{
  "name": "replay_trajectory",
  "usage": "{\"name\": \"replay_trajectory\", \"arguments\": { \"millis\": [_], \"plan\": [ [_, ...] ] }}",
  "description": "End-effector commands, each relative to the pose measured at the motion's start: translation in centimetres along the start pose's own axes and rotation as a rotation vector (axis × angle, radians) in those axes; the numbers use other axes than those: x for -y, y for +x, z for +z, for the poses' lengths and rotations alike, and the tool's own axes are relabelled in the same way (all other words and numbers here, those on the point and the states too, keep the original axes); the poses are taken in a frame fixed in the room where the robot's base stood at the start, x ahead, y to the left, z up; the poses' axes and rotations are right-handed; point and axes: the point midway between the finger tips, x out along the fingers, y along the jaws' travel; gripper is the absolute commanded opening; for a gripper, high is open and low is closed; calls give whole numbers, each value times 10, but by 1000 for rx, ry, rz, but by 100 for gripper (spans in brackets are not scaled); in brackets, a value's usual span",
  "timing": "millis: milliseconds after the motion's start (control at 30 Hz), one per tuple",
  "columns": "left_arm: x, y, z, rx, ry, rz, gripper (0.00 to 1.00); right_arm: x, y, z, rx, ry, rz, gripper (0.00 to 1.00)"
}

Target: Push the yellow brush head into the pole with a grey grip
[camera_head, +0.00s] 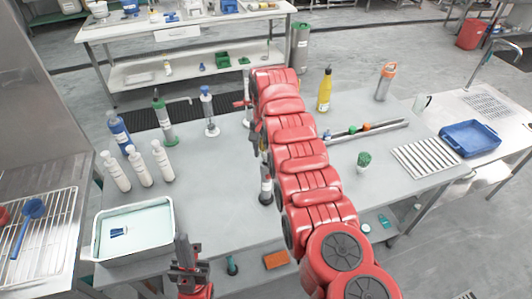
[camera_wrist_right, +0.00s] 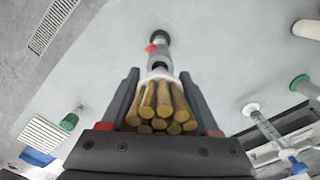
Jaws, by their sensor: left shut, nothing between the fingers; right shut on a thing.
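The brush head with yellow bristles (camera_wrist_right: 160,105) is between the fingers of my right gripper (camera_wrist_right: 160,76), which is shut on it. Its bristles face the wrist camera and its white collar points away. The pole with a grey grip (camera_wrist_right: 156,58) lies just beyond the collar, roughly in line with it, with a red part and a dark end. I cannot tell whether head and pole touch. My left gripper (camera_head: 187,266) is shut and empty near the front edge.
A water-filled tub (camera_head: 135,231) and white bottles (camera_head: 139,166) stand at the left of the table (camera_head: 225,212). A green brush (camera_head: 363,160), a yellow bottle (camera_head: 325,90) and a rack with coloured pieces (camera_head: 380,126) are right of my arm. The middle-left surface is clear.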

Motion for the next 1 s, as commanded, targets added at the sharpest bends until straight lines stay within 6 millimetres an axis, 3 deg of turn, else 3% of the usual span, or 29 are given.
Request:
{"name": "replay_trajectory", "arguments": {
  "millis": [1000],
  "plan": [
    [0, -9, 2, 0, 0, 0, 0, 0, 2, 0, 0, 0, 0, 8]
  ]
}}
